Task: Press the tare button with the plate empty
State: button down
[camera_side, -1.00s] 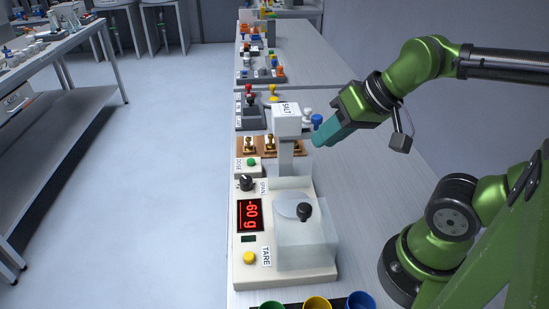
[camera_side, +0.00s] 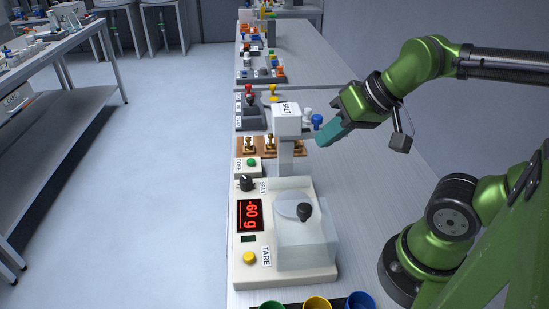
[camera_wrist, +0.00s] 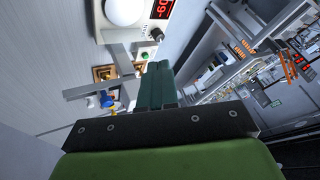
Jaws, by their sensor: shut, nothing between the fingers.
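The scale (camera_side: 243,273) is a cream box on the bench with a yellow tare button (camera_side: 249,258) at its front left. Its red display (camera_side: 250,215) reads "-60 g". A clear cover (camera_side: 300,245) with a black knob (camera_side: 304,211) stands over the round plate (camera_side: 288,205), and I see nothing lying on the plate. The white salt hopper (camera_side: 287,122) rises behind the scale. My gripper (camera_side: 325,136) has teal fingers, shut and empty, just right of the hopper near a blue knob (camera_side: 317,121). The fingers also show in the wrist view (camera_wrist: 157,82), away from the tare button.
A black span knob (camera_side: 246,182) and a green dose button (camera_side: 251,162) sit behind the display. Brass weights (camera_side: 270,143) stand on a wooden block. Green, yellow and blue cups (camera_side: 317,303) line the front. Bare bench lies right of the scale.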

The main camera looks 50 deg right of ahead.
aim_at(250, 259)
dwell(0.4)
jog(key=a+f+n+g+h, duration=0.1)
jog(key=a+f+n, duration=0.1)
jog(key=n, duration=0.2)
jog(key=w+a+f+n+g+h, duration=0.1)
jog(key=a+f+n+h, duration=0.1)
jog(key=n, duration=0.2)
jog(key=w+a+f+n+g+h, duration=0.1)
jog(key=a+f+n+g, duration=0.1)
jog(key=n, duration=0.2)
jog(key=shift+w+a+h, duration=0.1)
jog(key=shift+a+h, duration=0.1)
jog(key=shift+h, duration=0.1)
jog(key=a+n, duration=0.1)
jog(key=w+a+f+n+h, duration=0.1)
jog(key=n, duration=0.1)
jog(key=a+n+h, duration=0.1)
jog(key=shift+w+a+f+n+t, duration=0.15)
jog(key=shift+a+f+n+t, duration=0.05)
jog(key=shift+a+n+t, duration=0.2)
jog(key=w+a+f+n+t+h, duration=0.1)
jog(key=a+n+t, duration=0.2)
jog(key=a+n, duration=0.3)
jog(key=shift+a+f, duration=0.4)
jog(key=shift+a, duration=0.4)
jog(key=shift+f, duration=0.1)
jog(key=shift+f, duration=4.35)
